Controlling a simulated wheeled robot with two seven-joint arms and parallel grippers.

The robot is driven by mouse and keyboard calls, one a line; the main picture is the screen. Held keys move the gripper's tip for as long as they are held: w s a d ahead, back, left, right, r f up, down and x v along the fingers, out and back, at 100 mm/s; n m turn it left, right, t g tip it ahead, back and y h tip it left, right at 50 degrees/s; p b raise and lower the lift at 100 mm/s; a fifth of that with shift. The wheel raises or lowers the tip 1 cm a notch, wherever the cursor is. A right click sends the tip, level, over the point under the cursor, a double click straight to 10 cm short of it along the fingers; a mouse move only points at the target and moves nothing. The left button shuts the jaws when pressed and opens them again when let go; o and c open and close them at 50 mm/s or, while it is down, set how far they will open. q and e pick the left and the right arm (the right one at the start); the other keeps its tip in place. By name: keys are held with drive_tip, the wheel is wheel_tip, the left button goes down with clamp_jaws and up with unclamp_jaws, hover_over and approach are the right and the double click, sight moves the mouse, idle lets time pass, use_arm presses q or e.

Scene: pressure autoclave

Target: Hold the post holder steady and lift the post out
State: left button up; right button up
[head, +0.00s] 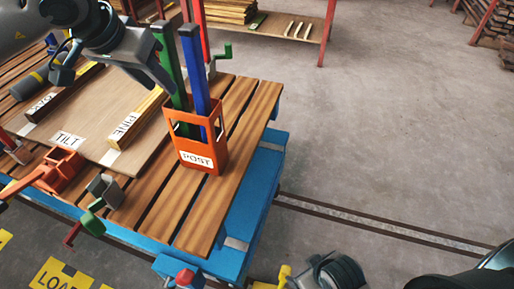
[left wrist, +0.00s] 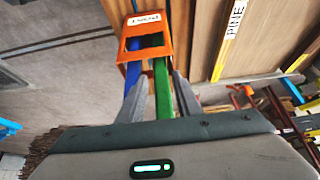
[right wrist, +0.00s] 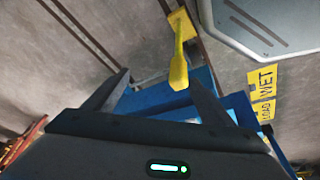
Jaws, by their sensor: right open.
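The orange post holder (head: 203,146), labelled POST, stands upright near the right end of the slatted bench. A green post (head: 171,75) and a blue post (head: 194,70) rise out of it. My left gripper (head: 163,65) is beside the posts, above the holder. In the left wrist view its fingers (left wrist: 160,76) are apart, with the green post (left wrist: 161,88) showing between them and the blue post (left wrist: 132,76) partly behind the left finger. Whether they touch a post is unclear. My right gripper (right wrist: 158,76) is open and empty, low off the bench's front corner, away from the holder.
A yellow handle (right wrist: 179,65) shows between the right fingers' directions, beyond them. A board with bars labelled PINE (head: 136,118) lies left of the holder. A grey and green clamp (head: 101,196) sits at the bench's front edge. Open floor (head: 390,130) lies to the right.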

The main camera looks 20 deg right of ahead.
sight(200, 139)
drive_tip(key=w+a+r+n+t+y, duration=0.2)
drive_tip(key=w+r+n+t, duration=0.25)
drive_tip(key=w+r, duration=0.5)
drive_tip(key=w+a+r+n+t+y, duration=0.1)
drive_tip(key=w+r+n+t+y, duration=0.15)
drive_tip(key=w+r+n, duration=0.65)
drive_tip(key=w+a+r+g+y, duration=0.1)
drive_tip(key=w+a+r+y, duration=0.2)
drive_tip(key=a+r+y, duration=0.45)
drive_tip(key=d+m, duration=0.1)
drive_tip(key=d+r+m+y, duration=0.1)
drive_tip(key=m, duration=0.1)
drive_tip(key=w+d+m+y, duration=0.1)
drive_tip(key=m, duration=0.1)
drive_tip(key=shift+w+d+r+m, duration=0.1)
drive_tip(key=shift+d+r+m, duration=0.15)
drive_tip(key=shift+r, duration=0.05)
drive_tip(key=shift+a, duration=0.15)
drive_tip(key=x, duration=1.7)
drive_tip(key=shift+a+r, duration=0.15)
